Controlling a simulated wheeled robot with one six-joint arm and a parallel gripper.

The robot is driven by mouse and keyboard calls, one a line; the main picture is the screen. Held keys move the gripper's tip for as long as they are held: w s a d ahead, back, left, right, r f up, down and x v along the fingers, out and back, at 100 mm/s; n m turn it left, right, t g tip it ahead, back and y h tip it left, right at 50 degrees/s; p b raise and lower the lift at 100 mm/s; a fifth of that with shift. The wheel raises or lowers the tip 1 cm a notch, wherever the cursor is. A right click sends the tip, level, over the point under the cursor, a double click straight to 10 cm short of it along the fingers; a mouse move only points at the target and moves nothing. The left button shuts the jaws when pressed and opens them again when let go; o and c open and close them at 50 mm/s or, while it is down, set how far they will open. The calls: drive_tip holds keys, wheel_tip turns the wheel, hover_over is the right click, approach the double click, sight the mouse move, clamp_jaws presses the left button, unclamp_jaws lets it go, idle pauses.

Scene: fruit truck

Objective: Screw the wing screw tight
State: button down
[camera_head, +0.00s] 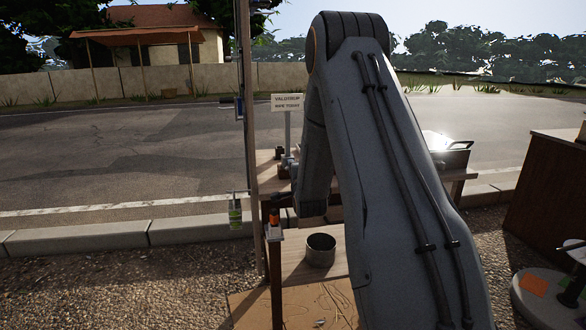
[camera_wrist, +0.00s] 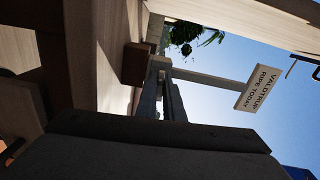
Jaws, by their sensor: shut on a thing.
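A white sign reading "VALOTRUP RIPE TODAY" (camera_head: 286,103) stands on a thin post in the head view. In the wrist view the sign (camera_wrist: 259,90) and its post lie sideways, and the post runs left to a brown block (camera_wrist: 138,64). My gripper (camera_wrist: 163,68) reaches up from the bottom of the wrist view, with its grey fingers close together at the post's base beside the block. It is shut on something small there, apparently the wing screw. The screw is hidden between the fingers. In the head view my arm covers much of this area.
A metal pot (camera_head: 320,250) stands on a lower wooden surface. A green bottle (camera_head: 235,213) hangs left of an upright post (camera_head: 247,120). A shiny metal container (camera_head: 455,153) is at the right behind my arm. A round grey table (camera_head: 545,303) is at the lower right.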

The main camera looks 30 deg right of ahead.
drive_tip(key=shift+s+d+m, duration=0.1)
drive_tip(key=shift+d+m, duration=0.05)
drive_tip(key=shift+m, duration=0.45)
drive_tip(key=c, duration=1.9)
unclamp_jaws()
drive_tip(key=shift+d, duration=0.15)
drive_tip(key=shift+a, duration=0.2)
drive_tip(key=shift+s, duration=0.1)
drive_tip(key=v, duration=0.7)
drive_tip(key=shift+s+a, duration=0.15)
drive_tip(key=shift+s, duration=0.15)
